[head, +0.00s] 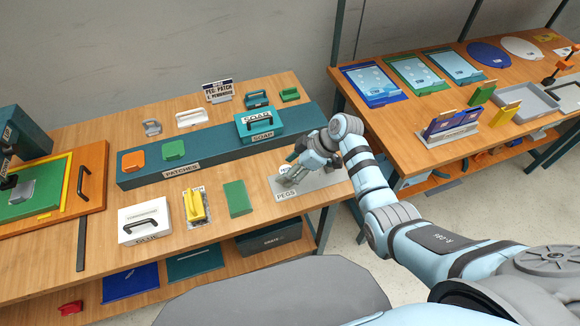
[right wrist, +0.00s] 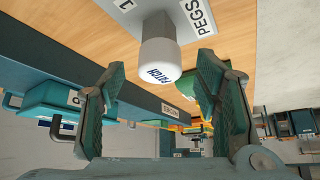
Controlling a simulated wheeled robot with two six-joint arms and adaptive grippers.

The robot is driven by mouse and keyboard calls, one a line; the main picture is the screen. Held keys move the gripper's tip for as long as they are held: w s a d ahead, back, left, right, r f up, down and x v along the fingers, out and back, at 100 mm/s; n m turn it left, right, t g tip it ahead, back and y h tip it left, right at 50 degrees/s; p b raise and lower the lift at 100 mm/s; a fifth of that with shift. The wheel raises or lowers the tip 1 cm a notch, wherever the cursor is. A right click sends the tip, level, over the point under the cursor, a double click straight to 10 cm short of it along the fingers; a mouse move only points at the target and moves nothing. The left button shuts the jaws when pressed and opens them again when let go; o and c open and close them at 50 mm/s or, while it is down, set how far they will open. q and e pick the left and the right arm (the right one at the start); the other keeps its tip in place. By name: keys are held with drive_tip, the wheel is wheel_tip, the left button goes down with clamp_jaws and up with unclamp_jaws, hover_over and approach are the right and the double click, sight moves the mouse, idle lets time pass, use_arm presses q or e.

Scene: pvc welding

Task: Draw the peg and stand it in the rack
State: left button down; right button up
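My right gripper (head: 291,178) is over the same PEGS plate (head: 325,181) at the table's right end in the head view. Its fingers are spread on either side of the peg's end, with gaps visible on both sides. No holder in view is clearly marked as the rack. My left gripper is not in view.
A long teal block (head: 215,150) labelled PATCHES lies behind, with a teal SOAP box (head: 259,123) near my right wrist. A green block (head: 237,198) lies left of the plate. A second table at right holds a blue-and-yellow stand (head: 450,128) and a grey tray (head: 524,104).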

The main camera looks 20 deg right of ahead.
drive_tip(key=v, duration=1.2)
idle(0.4)
